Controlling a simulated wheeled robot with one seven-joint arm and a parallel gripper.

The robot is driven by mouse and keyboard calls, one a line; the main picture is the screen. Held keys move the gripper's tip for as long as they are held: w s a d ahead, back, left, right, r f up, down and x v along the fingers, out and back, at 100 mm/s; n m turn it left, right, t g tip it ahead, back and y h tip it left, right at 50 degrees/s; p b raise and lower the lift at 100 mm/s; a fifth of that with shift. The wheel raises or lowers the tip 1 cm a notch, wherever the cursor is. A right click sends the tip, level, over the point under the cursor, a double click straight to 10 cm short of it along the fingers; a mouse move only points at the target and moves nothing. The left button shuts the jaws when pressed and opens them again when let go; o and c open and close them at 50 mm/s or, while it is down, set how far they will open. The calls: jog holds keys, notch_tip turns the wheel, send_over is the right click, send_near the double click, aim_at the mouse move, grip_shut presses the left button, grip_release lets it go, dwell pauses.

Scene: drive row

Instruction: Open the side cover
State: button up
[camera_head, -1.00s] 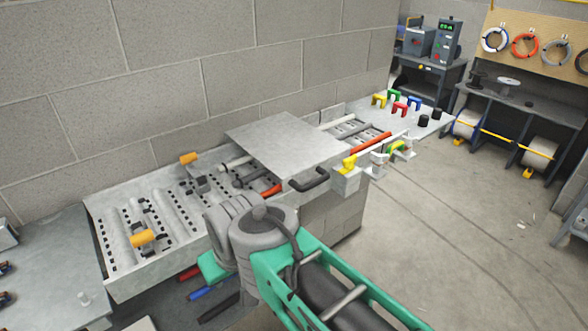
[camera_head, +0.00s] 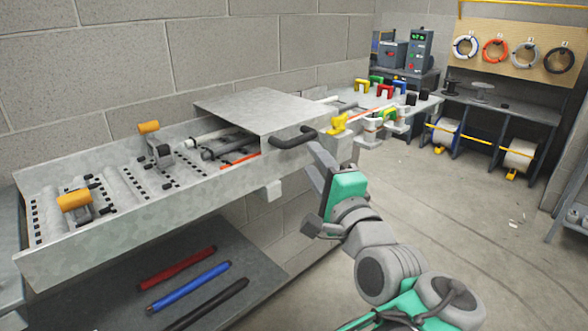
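A flat grey metal cover (camera_head: 258,107) lies over the middle of the metal tray, and it looks like the side cover. It lies flat and hides the tray beneath it. A black bar handle (camera_head: 290,138) is on its front edge. My gripper (camera_head: 317,152) is just below and right of the handle's right end, at the end of my green and grey arm. I cannot tell whether it touches the handle. Its fingers are too small and turned away to show whether they are open or shut.
The long tray (camera_head: 150,225) holds rollers and orange-handled clamps (camera_head: 74,200). A yellow latch (camera_head: 338,124) sits right of the handle. Red, blue (camera_head: 188,287) and black rods lie on a lower shelf. Coloured clips (camera_head: 384,90) stand farther back.

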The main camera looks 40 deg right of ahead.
aim_at(302, 142)
jog(key=p+x, duration=0.1)
jog(key=x, duration=0.1)
jog(key=p+x, duration=0.1)
jog(key=x, duration=0.2)
jog(key=r+p+x, duration=0.1)
jog(key=x, duration=0.1)
jog(key=shift+w+a, duration=0.1)
jog(key=shift+w, duration=0.15)
grip_shut()
dwell(1.3)
